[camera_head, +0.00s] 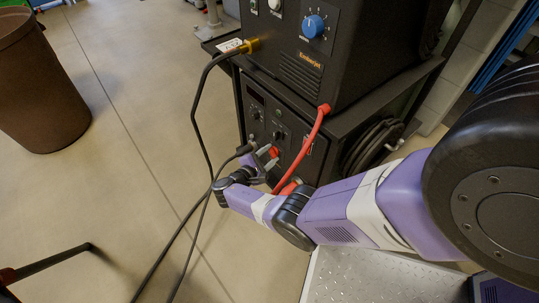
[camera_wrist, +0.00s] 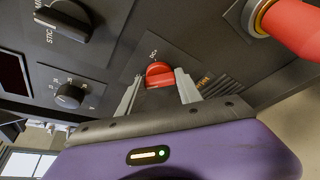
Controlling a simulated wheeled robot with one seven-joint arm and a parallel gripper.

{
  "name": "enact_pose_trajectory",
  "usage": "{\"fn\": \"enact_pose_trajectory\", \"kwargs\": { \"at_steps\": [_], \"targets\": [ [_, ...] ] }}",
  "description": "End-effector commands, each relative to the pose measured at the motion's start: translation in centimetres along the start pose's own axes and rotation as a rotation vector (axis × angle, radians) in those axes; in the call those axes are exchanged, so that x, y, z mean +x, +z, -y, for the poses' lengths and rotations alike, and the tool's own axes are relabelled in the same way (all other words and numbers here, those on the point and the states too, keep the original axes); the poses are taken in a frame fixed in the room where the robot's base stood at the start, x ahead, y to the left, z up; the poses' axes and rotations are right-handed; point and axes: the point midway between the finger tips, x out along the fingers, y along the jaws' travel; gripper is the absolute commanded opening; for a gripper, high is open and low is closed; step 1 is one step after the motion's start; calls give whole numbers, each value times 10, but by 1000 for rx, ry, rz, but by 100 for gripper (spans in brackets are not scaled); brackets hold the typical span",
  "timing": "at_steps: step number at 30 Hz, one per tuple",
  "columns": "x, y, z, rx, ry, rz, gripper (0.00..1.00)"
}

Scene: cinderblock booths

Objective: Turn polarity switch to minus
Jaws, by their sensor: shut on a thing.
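The polarity switch is a red knob (camera_wrist: 160,75) on the black front panel of the lower unit (camera_head: 262,104). It also shows, small, in the head view (camera_head: 274,152). My gripper (camera_wrist: 159,82) has one pale finger on each side of the knob and is shut on it. In the head view my gripper (camera_head: 266,160) reaches the panel from below. The knob's lower part is hidden by my gripper.
A black selector knob (camera_wrist: 64,20) and a smaller dial (camera_wrist: 69,95) sit left of the red knob. A red cable plug (camera_wrist: 291,24) is at the right. Black cables (camera_head: 207,150) hang close to my wrist. A brown bin (camera_head: 40,85) stands far left; the floor between is clear.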

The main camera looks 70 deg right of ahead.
Motion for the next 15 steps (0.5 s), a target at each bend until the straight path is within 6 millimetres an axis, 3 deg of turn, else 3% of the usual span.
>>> {"fn": "enact_pose_trajectory", "kwargs": {
  "at_steps": [3,4,7,15],
  "targets": [
    [0,0,1,-3,-1,-2,1],
    [0,0,1,-3,-1,-2,46],
    [0,0,1,-2,0,-1,64],
    [0,0,0,-1,0,-1,64]
  ]
}}
